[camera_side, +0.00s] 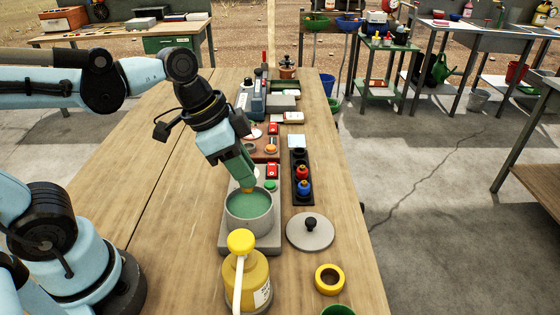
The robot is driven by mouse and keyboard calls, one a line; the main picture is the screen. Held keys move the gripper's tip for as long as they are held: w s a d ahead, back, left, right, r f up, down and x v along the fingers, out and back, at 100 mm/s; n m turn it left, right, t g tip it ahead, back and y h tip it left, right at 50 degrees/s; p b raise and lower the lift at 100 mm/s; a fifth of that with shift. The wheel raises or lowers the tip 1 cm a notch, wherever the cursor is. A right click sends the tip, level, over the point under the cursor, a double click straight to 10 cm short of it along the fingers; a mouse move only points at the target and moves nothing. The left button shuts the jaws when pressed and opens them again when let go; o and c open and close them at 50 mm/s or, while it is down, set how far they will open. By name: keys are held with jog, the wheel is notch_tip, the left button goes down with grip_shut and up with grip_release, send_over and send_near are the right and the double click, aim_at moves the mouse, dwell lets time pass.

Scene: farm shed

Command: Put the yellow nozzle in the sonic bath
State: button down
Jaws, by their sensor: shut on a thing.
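My gripper (247,184) points down, its green fingers shut on the yellow nozzle (248,190). Only a small yellow part of the nozzle shows below the fingertips. The sonic bath (249,231) is a round grey tub with green liquid, on a grey base with a green button and a red switch. The nozzle is over the far part of the bath's opening; I cannot tell whether it touches the liquid.
A black rack (302,198) right of the bath holds a red and a blue nozzle. A grey lid (318,238) with a black knob lies beside it. A yellow bottle (247,283) stands close in front of the bath. A yellow ring (318,279) lies front right.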

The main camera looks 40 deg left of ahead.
jog(key=shift+f, duration=3.8)
jog(key=shift+f, duration=0.35)
jog(key=c, duration=0.8)
grip_release()
jog(key=shift+o, duration=0.2)
jog(key=shift+o, duration=1.2)
jog(key=shift+r, duration=0.55)
jog(key=shift+o, duration=0.5)
jog(key=shift+w+r, duration=0.1)
jog(key=shift+r, duration=3.4)
jog(key=shift+a, duration=0.1)
